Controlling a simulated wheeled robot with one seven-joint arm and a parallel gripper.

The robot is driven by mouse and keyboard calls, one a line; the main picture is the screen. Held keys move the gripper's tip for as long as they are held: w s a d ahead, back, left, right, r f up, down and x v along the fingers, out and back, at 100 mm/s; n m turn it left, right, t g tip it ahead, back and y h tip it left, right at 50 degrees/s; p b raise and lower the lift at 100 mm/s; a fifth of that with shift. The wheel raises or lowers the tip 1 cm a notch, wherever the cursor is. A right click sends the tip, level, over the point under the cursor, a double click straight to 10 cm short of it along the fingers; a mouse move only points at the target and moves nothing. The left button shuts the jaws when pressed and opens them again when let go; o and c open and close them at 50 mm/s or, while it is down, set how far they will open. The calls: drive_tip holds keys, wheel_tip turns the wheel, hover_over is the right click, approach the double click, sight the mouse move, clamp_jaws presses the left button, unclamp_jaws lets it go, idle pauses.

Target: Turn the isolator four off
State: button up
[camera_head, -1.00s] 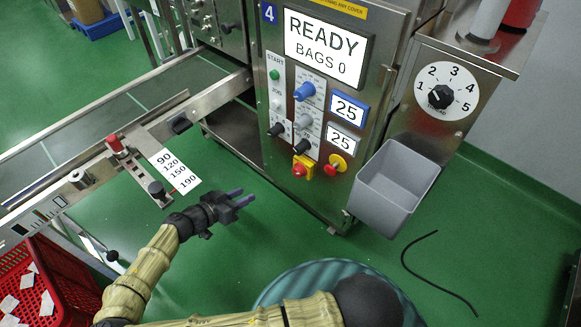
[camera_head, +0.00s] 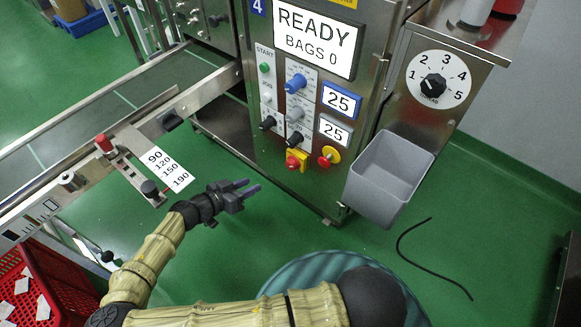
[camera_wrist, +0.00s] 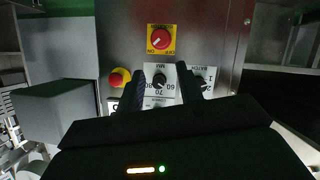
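Machine 4's isolator is a red rotary knob on a yellow plate (camera_head: 297,159), low on the steel front panel. In the wrist view the isolator (camera_wrist: 160,39) appears upside down at top centre, its white pointer line slanted between the ON and OFF marks. My gripper (camera_head: 255,188) is below and left of the isolator in the head view, apart from the panel and empty. In the wrist view its two dark fingers (camera_wrist: 168,72) stand apart, so it is open. They partly cover the dials beyond.
A red and yellow push button (camera_head: 329,157) sits right of the isolator. Knobs and 25 displays (camera_head: 341,99) are above. A grey bin (camera_head: 390,170) juts out at right. A rail with a size scale (camera_head: 167,170) lies left. A black cable (camera_head: 425,262) lies on the floor.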

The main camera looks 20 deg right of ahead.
sight(289, 167)
drive_tip(key=shift+o, duration=0.4)
drive_tip(key=o, duration=0.4)
drive_tip(key=b+x, duration=0.4)
drive_tip(key=x, duration=1.2)
drive_tip(key=shift+f, duration=0.1)
drive_tip(key=shift+w+d+f+b, duration=0.15)
drive_tip(key=shift+w+d+b, duration=0.2)
drive_tip(key=shift+d, duration=0.2)
drive_tip(key=c, duration=1)
